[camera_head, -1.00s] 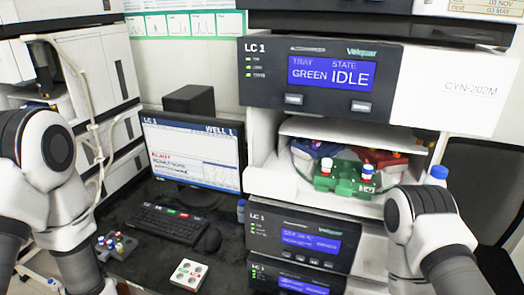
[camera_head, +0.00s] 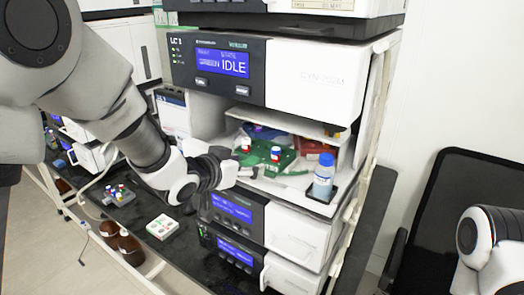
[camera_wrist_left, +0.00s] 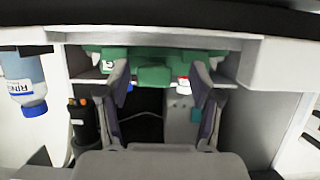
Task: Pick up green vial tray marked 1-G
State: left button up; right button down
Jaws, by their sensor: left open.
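The green vial tray (camera_head: 270,158) sits on the open shelf of the column stack, with red-and-white capped vials standing in it. Its marking is too small to read. In the left wrist view the green tray (camera_wrist_left: 154,56) spans the top, just beyond my fingers. My left gripper (camera_head: 232,167) is at the shelf's front left, beside the tray's near side. In the wrist view its two fingers (camera_wrist_left: 160,76) are apart, with the tray's middle part between or behind their tips; contact cannot be told. Only part of my right arm shows at the right edge; its gripper is out of view.
A blue-and-white bottle (camera_head: 323,178) stands right of the tray on the shelf edge. A red tray (camera_head: 308,146) and a blue item lie behind. The IDLE display unit (camera_head: 225,63) hangs above; drawer units (camera_head: 296,238) stand below. A white block (camera_head: 161,227) lies on the bench.

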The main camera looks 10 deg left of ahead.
pick_arm(q)
jog(key=shift+d, duration=0.4)
jog(key=shift+c, duration=0.3)
jog(key=shift+d+r, duration=0.1)
jog(key=c, duration=1.2)
jog(key=shift+a, duration=0.25)
grip_shut()
